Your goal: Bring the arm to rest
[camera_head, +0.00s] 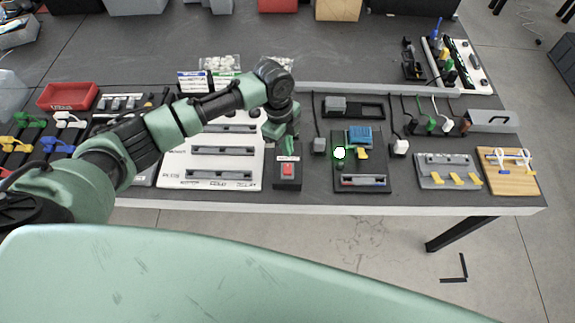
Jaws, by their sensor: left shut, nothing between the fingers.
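My left arm (178,122) comes in from the left edge and reaches over the middle of the table. It is raised above the white board and bends down at the wrist. My left gripper (287,150) points down, shut and empty, just above the far end of a black box with a red switch (288,170). I cannot tell whether it touches the box. My right gripper is not in view.
The dark table (330,65) holds a white board (205,160), a red tray (67,96), a black board with a blue block (360,137), and a wooden board (508,172). Cables run behind the boards. The table's back middle is mostly clear.

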